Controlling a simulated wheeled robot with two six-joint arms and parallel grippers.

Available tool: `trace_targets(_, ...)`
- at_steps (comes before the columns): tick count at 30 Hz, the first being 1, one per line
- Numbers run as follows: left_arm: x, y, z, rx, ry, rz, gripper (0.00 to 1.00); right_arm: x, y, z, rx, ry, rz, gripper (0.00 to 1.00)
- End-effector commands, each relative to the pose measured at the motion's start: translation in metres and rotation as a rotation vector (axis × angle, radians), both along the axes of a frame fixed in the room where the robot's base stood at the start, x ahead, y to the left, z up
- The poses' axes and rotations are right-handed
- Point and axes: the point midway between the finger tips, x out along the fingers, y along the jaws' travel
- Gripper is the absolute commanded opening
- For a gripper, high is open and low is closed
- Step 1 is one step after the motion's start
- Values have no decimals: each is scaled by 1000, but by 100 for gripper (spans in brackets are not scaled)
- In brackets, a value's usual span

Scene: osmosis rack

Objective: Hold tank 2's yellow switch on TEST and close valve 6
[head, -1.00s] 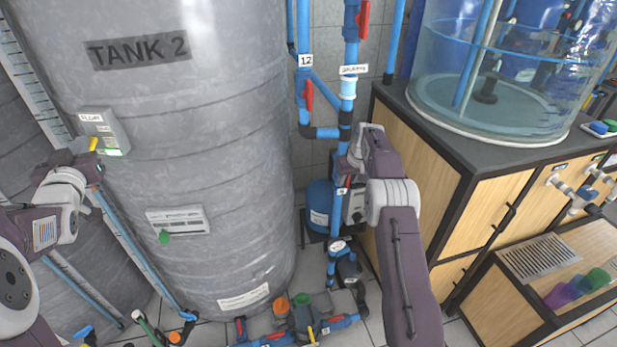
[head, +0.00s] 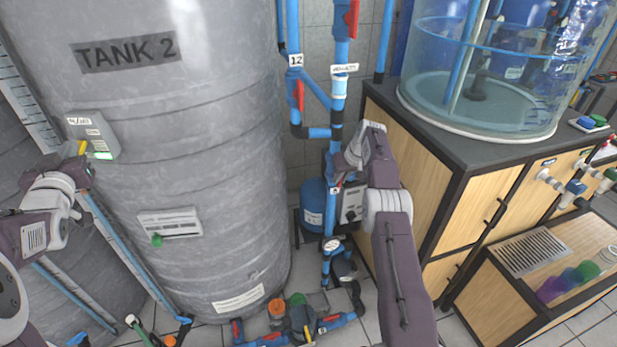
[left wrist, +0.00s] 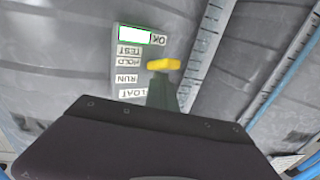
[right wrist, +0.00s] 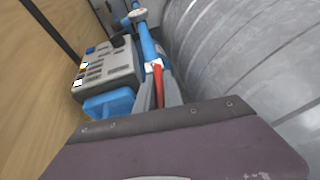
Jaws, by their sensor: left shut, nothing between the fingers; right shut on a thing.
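Tank 2 (head: 215,130) fills the left of the head view, with a grey switch box (head: 97,130) on its side. The yellow switch (left wrist: 163,65) stands at the box's edge near the OK and TEST labels. My left gripper (left wrist: 163,88) is shut and empty, its tips just at the yellow switch. The box's small display (left wrist: 134,35) is lit, with a green border. My right gripper (right wrist: 158,92) is shut on a red valve handle (right wrist: 157,75) on the blue vertical pipe (head: 337,120). The handle looks roughly in line with the pipe; its number label is too small to read surely.
A grey control box (head: 350,203) and blue vessel (head: 313,205) stand close behind my right gripper. A wooden cabinet (head: 480,225) with a clear tank (head: 480,80) is at right. Pipes and valves (head: 300,325) lie on the floor below.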

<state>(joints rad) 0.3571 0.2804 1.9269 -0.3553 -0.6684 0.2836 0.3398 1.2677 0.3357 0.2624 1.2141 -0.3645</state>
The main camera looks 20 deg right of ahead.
Motion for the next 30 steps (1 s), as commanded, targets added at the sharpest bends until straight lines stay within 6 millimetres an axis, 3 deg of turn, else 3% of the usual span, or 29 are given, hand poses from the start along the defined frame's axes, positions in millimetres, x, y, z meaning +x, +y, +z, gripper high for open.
trace_targets(1,0,0,-5,-2,12,0,0,1,0,1,-1,-5,0,20)
trace_targets(3,0,0,-5,-2,12,0,0,1,0,1,-1,-4,0,34)
trace_targets(14,0,0,-5,-2,12,0,0,-1,-1,5,-1,-2,-1,34)
trace_targets(19,0,0,-5,-2,11,0,0,-12,-4,29,-2,-4,-1,34)
trace_targets(24,0,0,-5,-2,11,0,0,-30,-10,72,-3,-8,-1,34)
trace_targets(30,0,0,-5,-2,11,0,0,-44,-14,104,-3,-7,0,34)
